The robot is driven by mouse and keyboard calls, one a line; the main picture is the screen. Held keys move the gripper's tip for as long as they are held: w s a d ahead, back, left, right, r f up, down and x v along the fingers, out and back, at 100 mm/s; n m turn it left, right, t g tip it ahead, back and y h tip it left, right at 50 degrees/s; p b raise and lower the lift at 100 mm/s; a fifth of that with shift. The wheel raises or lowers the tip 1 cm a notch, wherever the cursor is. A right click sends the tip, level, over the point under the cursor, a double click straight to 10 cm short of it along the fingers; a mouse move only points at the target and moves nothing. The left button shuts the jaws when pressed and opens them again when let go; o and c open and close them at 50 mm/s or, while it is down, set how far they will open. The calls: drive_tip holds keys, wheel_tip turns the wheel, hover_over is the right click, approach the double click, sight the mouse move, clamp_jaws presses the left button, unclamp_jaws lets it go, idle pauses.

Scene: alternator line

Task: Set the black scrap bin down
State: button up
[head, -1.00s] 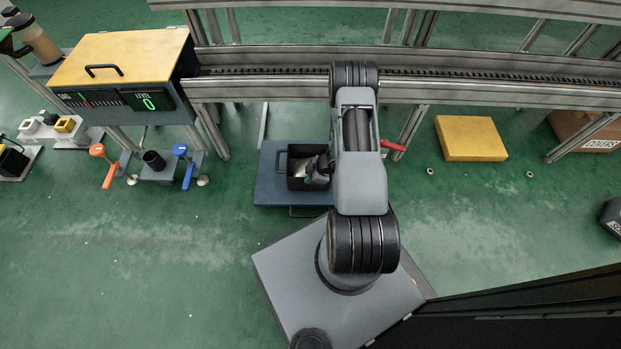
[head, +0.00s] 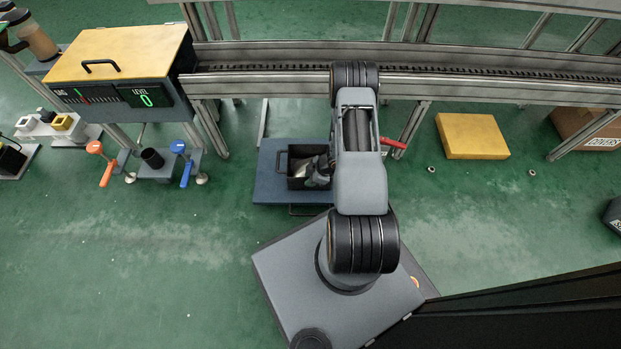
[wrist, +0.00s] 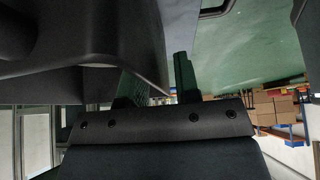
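The black scrap bin (head: 297,183) is an open-topped box with a loop handle on its left side and pale scrap inside. It appears upright over a blue-grey board (head: 268,191); I cannot tell whether it touches the board. My gripper (head: 322,172) is at the bin's right side, partly hidden by my arm. In the wrist view, the two dark fingers of my gripper (wrist: 158,88) stand on either side of a dark wall edge, which looks like the bin (wrist: 140,35). The grip itself is mostly hidden.
The conveyor rail (head: 480,90) runs behind the board, with a red handle (head: 393,143) just right of my arm. A yellow block (head: 472,136) and a cardboard box (head: 590,128) lie right. A yellow-topped cabinet (head: 120,60) and clamp stand (head: 157,168) are left. Green floor is open at lower left.

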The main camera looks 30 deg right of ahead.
drive_tip(key=p+v, duration=0.6)
drive_tip(key=v, duration=0.5)
drive_tip(key=shift+r+p, duration=0.35)
drive_tip(key=shift+r, duration=0.05)
drive_tip(key=w+d+r+m+t+h, duration=0.1)
drive_tip(key=w+d+r+h, duration=0.1)
drive_tip(key=w+r+h, duration=0.3)
drive_tip(key=w+d+r+m+t, duration=0.1)
drive_tip(key=w+d+r+m, duration=0.1)
drive_tip(key=r, duration=0.5)
wheel_tip(320, 180, up, 13)
drive_tip(key=a+m+h, duration=0.1)
drive_tip(key=m+h, duration=0.2)
drive_tip(key=h, duration=0.1)
drive_tip(key=s+a+r+m+g+y, duration=0.2)
drive_tip(key=s+a+r+m, duration=0.4)
drive_tip(key=s+a+r, duration=0.7)
drive_tip(key=s+a+y, duration=0.1)
drive_tip(key=a, duration=0.3)
drive_tip(key=shift+s+r+y, duration=0.3)
drive_tip(key=shift+s+y, duration=0.05)
drive_tip(key=shift+y, duration=0.05)
drive_tip(key=shift+s+a, duration=0.1)
